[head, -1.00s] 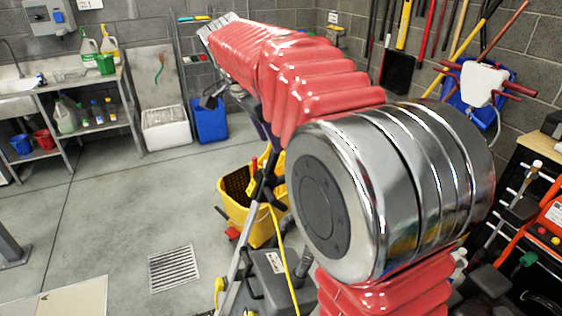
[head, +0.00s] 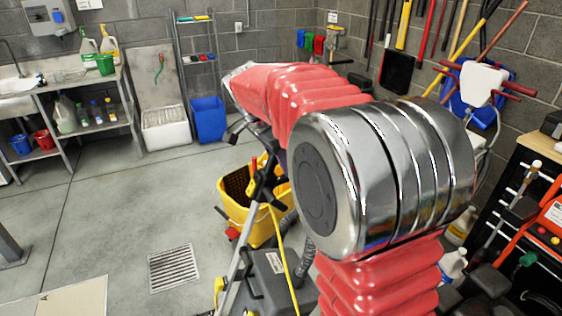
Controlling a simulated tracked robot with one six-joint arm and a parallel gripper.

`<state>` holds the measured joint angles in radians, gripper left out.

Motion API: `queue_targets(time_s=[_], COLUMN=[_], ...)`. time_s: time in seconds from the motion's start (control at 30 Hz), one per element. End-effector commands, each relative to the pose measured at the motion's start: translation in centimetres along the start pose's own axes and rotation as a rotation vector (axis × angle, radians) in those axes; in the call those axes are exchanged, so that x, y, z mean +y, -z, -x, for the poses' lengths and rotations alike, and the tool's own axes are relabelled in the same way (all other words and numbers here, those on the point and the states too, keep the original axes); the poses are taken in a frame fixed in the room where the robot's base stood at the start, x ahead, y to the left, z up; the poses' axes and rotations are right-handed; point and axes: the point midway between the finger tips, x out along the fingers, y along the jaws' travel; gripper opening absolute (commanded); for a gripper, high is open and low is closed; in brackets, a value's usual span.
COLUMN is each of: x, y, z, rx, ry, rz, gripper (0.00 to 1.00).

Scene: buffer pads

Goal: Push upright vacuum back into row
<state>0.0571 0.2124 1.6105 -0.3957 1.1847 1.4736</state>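What looks like the upright vacuum, a dark grey body (head: 262,287) with a silver pole and yellow cord, stands at bottom centre. Its pole leans up in front of the yellow bucket. My red-sleeved arm crosses the centre and right, reaching toward the back wall. A dark tip, apparently my gripper (head: 236,132), shows below the arm's far end, above the vacuum's pole. Its fingers are too small and covered to read. I cannot tell whether it touches the vacuum's handle.
A yellow mop bucket (head: 233,212) stands directly behind the vacuum. A blue bin (head: 208,122) and a white basin (head: 166,130) are at the back wall. A black tool cabinet (head: 515,215) stands at right. The floor (head: 110,215) left of the vacuum is open, with a drain grate (head: 174,269).

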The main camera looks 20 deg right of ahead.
Motion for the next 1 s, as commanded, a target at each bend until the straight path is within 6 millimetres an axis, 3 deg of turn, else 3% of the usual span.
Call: queue_targets(time_s=[0.6, 1.0], x=[-0.04, -0.02], y=[-0.04, 0.14], z=[0.07, 0.03], rx=[0.0, 0.001], ry=[0.001, 0.001], rz=[0.001, 0.001], gripper=[0.0, 0.0])
